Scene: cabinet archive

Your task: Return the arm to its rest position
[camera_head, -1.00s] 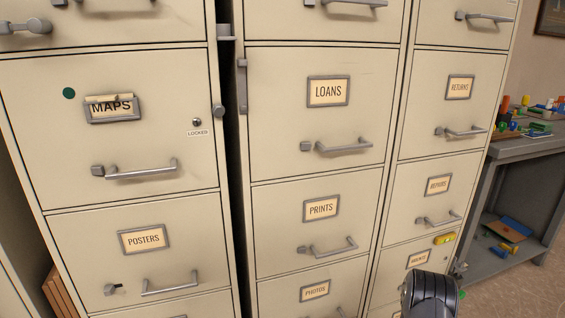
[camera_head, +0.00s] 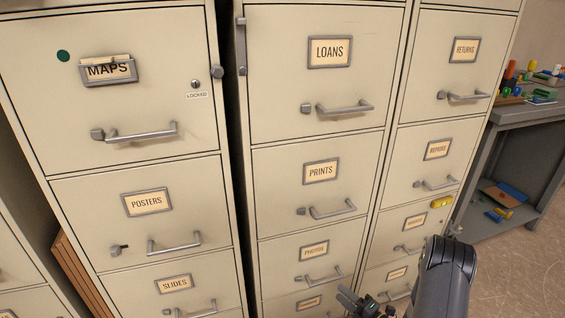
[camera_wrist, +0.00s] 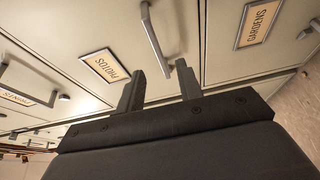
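My gripper (camera_head: 362,304) shows at the bottom of the head view, low in front of the middle cabinet column, with my dark arm link to its right. In the wrist view my gripper (camera_wrist: 160,85) has its two fingers spread apart with nothing between them. Beyond the fingers is the drawer labelled PHOTOS (camera_wrist: 104,66) with its bar handle (camera_wrist: 155,40). I cannot tell from the view how far the fingertips are from the drawer front.
Cabinet drawers labelled MAPS (camera_head: 107,70), LOANS (camera_head: 330,52) and PRINTS (camera_head: 321,172) are closed. A yellow object (camera_head: 441,202) is on the right column. A grey workbench (camera_head: 520,115) with colourful items stands at the right, beside open floor (camera_head: 510,270).

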